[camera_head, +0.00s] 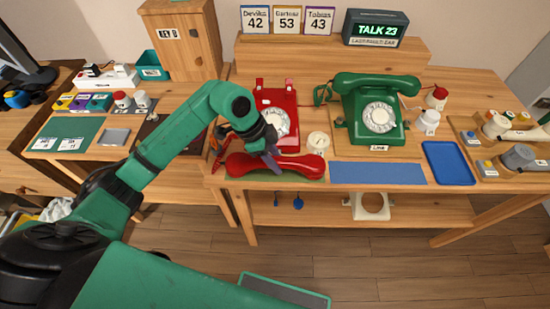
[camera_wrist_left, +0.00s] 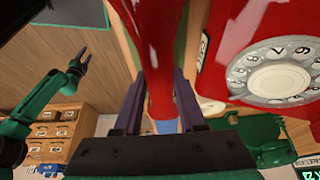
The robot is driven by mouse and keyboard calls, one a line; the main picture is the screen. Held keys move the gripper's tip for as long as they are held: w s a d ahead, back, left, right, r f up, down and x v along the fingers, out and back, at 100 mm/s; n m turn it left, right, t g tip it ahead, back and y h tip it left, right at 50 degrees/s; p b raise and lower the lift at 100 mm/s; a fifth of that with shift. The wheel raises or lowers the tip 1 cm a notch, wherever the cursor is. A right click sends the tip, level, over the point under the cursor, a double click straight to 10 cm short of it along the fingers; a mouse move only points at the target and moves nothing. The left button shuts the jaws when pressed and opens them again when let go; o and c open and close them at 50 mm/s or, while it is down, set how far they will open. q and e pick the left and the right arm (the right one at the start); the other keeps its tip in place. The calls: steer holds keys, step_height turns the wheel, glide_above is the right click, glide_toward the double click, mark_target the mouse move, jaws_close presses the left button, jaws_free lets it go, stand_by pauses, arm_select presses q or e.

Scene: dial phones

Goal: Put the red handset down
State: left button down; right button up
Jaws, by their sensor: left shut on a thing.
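The red handset (camera_head: 300,165) lies level along the front edge of the table, over a green pad (camera_head: 312,179). I cannot tell whether it touches the pad. My left gripper (camera_head: 272,160) is shut on the handset's grip near its middle. In the left wrist view the red handset (camera_wrist_left: 163,60) runs between the two fingers (camera_wrist_left: 160,100). The red dial phone (camera_head: 287,140) stands just behind, its cradle empty. My right gripper (camera_wrist_left: 82,60) shows small in the left wrist view, its fingers apart and empty; it is not visible in the head view.
A green dial phone (camera_head: 379,115) with its handset on top stands to the right. A white round piece (camera_head: 318,142) is close behind the red handset. A blue mat (camera_head: 378,173) and blue tray (camera_head: 448,163) lie to the right. A wooden cabinet (camera_head: 184,42) stands back left.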

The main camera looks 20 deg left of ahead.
arm_select(q)
steer(key=shift+c, duration=2.4)
jaws_free()
steer(key=shift+f, duration=0.1)
steer(key=v, duration=1.2)
